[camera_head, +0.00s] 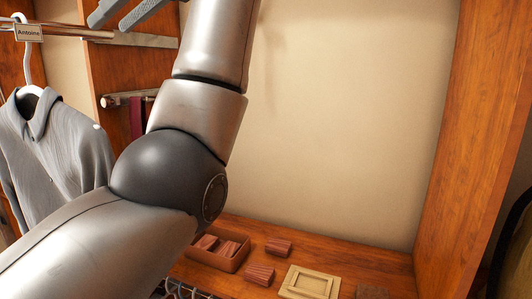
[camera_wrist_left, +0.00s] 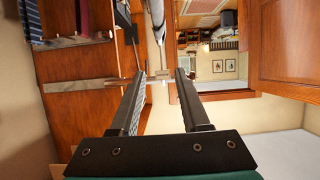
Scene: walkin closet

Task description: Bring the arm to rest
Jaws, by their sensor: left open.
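My left arm comes in from the lower left of the head view, bends at a dark elbow joint and rises to the top. My left gripper (camera_head: 108,25) is at the upper left edge of that view, partly cut off, its two grey fingers apart. In the left wrist view the left gripper (camera_wrist_left: 172,76) is open, with nothing held between its fingers. My right gripper is in neither view.
A grey shirt (camera_head: 62,150) hangs at left from a rod (camera_head: 75,33) tagged "Antoine". On the low wooden shelf are a box (camera_head: 228,264) of rolled items, two loose rolls (camera_head: 278,246) and a tan frame-like tray (camera_head: 310,283). The beige wall (camera_head: 350,110) is bare.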

